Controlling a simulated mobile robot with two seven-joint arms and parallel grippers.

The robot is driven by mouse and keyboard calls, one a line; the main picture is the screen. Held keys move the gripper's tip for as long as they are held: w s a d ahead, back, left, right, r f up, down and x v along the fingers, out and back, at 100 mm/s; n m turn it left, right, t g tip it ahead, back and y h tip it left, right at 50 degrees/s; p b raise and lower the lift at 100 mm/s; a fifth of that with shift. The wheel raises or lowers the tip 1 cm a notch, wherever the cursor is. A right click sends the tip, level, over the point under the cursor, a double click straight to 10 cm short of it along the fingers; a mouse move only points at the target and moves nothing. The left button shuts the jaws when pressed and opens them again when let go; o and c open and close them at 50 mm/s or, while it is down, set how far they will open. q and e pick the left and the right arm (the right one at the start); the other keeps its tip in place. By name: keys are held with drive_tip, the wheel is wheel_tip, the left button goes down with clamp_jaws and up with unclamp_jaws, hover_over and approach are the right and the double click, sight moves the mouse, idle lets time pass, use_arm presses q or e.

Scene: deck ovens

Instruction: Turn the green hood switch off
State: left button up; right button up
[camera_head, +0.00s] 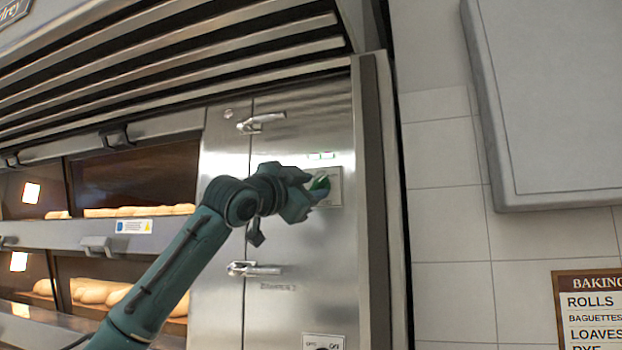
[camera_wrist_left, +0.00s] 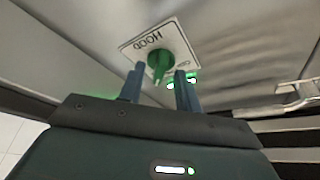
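The green hood switch (camera_wrist_left: 159,65) is a rotary knob on a pale plate (camera_wrist_left: 180,42) marked HOOD. In the head view the switch (camera_head: 321,182) is partly hidden by my left gripper (camera_head: 316,190), and its plate (camera_head: 336,186) is on the steel panel. In the left wrist view, the two blue fingers of my left gripper (camera_wrist_left: 160,86) are apart, with the knob between and just beyond their tips. No contact with the knob is clear. A small lit green and white indicator (camera_head: 321,155) sits above the plate. My right gripper is not in view.
The steel panel (camera_head: 300,120) has latch handles above (camera_head: 262,122) and below (camera_head: 255,269) my left arm. Another control plate (camera_head: 323,342) is at the bottom. Ovens with bread (camera_head: 100,292) are at left. A tiled wall (camera_head: 445,240) is at right.

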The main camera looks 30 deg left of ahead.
use_arm(q)
drive_tip(key=shift+w, duration=0.35)
drive_tip(key=shift+s, duration=0.1)
drive_tip(key=shift+c, duration=0.5)
clamp_jaws()
